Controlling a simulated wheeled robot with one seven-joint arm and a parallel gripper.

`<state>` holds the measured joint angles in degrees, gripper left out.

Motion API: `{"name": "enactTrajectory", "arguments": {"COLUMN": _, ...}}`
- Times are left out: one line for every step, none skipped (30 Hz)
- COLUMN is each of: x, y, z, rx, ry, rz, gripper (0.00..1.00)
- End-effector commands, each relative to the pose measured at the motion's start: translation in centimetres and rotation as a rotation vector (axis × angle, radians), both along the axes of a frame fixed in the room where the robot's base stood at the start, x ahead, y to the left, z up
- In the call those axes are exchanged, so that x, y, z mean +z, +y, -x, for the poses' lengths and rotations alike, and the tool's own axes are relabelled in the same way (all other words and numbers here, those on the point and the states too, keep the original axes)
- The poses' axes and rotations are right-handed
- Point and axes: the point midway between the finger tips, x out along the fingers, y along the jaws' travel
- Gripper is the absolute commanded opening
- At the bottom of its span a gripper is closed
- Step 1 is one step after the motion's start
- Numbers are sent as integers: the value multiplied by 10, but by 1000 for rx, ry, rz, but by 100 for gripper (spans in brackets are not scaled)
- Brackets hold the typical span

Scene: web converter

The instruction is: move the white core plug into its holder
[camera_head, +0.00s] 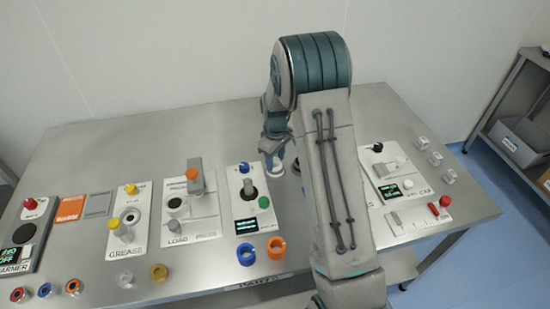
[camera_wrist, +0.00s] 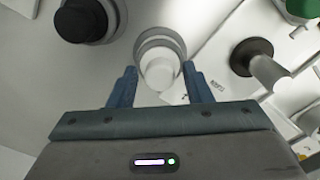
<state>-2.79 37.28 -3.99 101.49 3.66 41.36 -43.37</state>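The white core plug (camera_wrist: 160,73) is a short white cylinder with a wider round part beyond it in the wrist view. It lies between the two fingertips of my gripper (camera_wrist: 160,68). The fingers stand apart, one on each side of it, and I cannot tell if they touch it. In the head view my gripper (camera_head: 272,143) points down behind my forearm, above the back middle of the table, with a pale round piece (camera_head: 272,171) below it. The plug's holder is not clearly identifiable, and my arm hides part of the tabletop.
A panel with a black knob (camera_head: 248,192) and green button stands left of my arm. Blue (camera_head: 246,254) and orange (camera_head: 276,248) rings lie at the front edge. Several clear pieces (camera_head: 435,158) sit far right.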

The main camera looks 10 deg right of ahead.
Motion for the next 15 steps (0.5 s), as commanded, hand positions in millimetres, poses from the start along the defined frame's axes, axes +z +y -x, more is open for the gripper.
{"name": "enactTrajectory", "arguments": {"x": 0, "y": 0, "z": 0, "rx": 0, "ry": 0, "rz": 0, "gripper": 52}}
{"name": "enactTrajectory", "arguments": {"x": 0, "y": 0, "z": 0, "rx": 0, "ry": 0, "rz": 0, "gripper": 52}}
{"name": "enactTrajectory", "arguments": {"x": 0, "y": 0, "z": 0, "rx": 0, "ry": 0, "rz": 0, "gripper": 52}}
{"name": "enactTrajectory", "arguments": {"x": 0, "y": 0, "z": 0, "rx": 0, "ry": 0, "rz": 0, "gripper": 52}}
{"name": "enactTrajectory", "arguments": {"x": 0, "y": 0, "z": 0, "rx": 0, "ry": 0, "rz": 0, "gripper": 52}}
{"name": "enactTrajectory", "arguments": {"x": 0, "y": 0, "z": 0, "rx": 0, "ry": 0, "rz": 0, "gripper": 52}}
{"name": "enactTrajectory", "arguments": {"x": 0, "y": 0, "z": 0, "rx": 0, "ry": 0, "rz": 0, "gripper": 52}}
{"name": "enactTrajectory", "arguments": {"x": 0, "y": 0, "z": 0, "rx": 0, "ry": 0, "rz": 0, "gripper": 52}}
{"name": "enactTrajectory", "arguments": {"x": 1, "y": 0, "z": 0, "rx": 0, "ry": 0, "rz": 0, "gripper": 52}}
{"name": "enactTrajectory", "arguments": {"x": 2, "y": 0, "z": 0, "rx": 0, "ry": -1, "rz": -1, "gripper": 52}}
{"name": "enactTrajectory", "arguments": {"x": 4, "y": 0, "z": 0, "rx": 0, "ry": -1, "rz": 0, "gripper": 52}}
{"name": "enactTrajectory", "arguments": {"x": 8, "y": 0, "z": -1, "rx": 0, "ry": -2, "rz": -1, "gripper": 52}}
{"name": "enactTrajectory", "arguments": {"x": 11, "y": 0, "z": -1, "rx": 0, "ry": -4, "rz": 0, "gripper": 52}}
{"name": "enactTrajectory", "arguments": {"x": 15, "y": 0, "z": -1, "rx": 0, "ry": -4, "rz": 0, "gripper": 52}}
{"name": "enactTrajectory", "arguments": {"x": 22, "y": 0, "z": -1, "rx": -1, "ry": -4, "rz": -1, "gripper": 52}}
